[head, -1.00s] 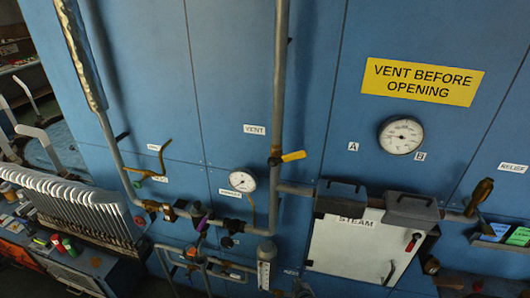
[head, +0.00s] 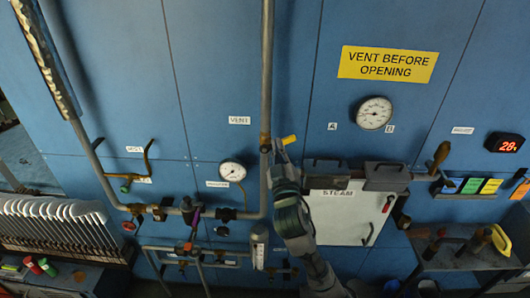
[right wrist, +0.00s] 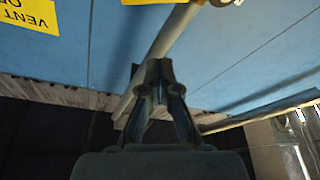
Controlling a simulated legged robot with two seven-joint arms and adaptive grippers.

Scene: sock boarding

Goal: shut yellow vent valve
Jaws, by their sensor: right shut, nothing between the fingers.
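The yellow valve handle (head: 289,140) sits on the grey vertical vent pipe (head: 267,70), below the VENT label (head: 239,120). It sticks out to the right across the pipe, tilted slightly up. My right gripper (head: 277,152) is just below the handle, in front of the pipe, and hides the pipe's lower part there. In the right wrist view its fingers (right wrist: 152,68) are shut and empty. A yellow strip, likely the handle (right wrist: 155,2), shows at that view's top edge, apart from the fingertips. My left gripper is not in view.
A dial gauge (head: 232,171) is left of the pipe. A yellow warning sign (head: 388,65) is above right. The blue panel (head: 220,60) left of the upper pipe is clear.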

